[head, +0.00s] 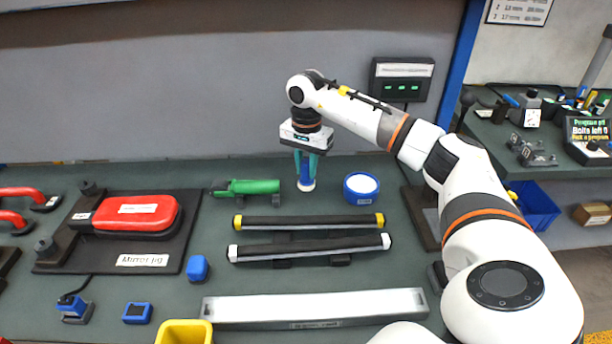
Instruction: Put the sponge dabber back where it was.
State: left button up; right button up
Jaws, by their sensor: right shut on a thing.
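The sponge dabber (306,174) is small, with a blue body and a pale round bottom end. My right gripper (305,162) points down and is shut on its upper part, with teal fingers on both sides. The dabber is upright at the back of the bench. I cannot tell whether its bottom touches the bench or is just above it. A blue round pot (361,188) with a white top or filling stands just right of the dabber. A green tool (245,187) lies to its left. My left gripper is not in view.
Two dark bars, one with yellow ends (309,222) and one with white ends (310,247), lie in front. A mirror jig (120,230) holds a red part at left. A silver strip (314,307) and yellow bin (184,332) are nearer. The grey wall is close behind.

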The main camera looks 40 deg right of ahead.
aim_at(306, 177)
jog(key=shift+f, duration=1.7)
jog(key=shift+f, duration=0.15)
jog(key=o, duration=1)
notch_tip(306, 177, up, 12)
jog(key=shift+r+b, duration=0.2)
jog(key=shift+b, duration=0.15)
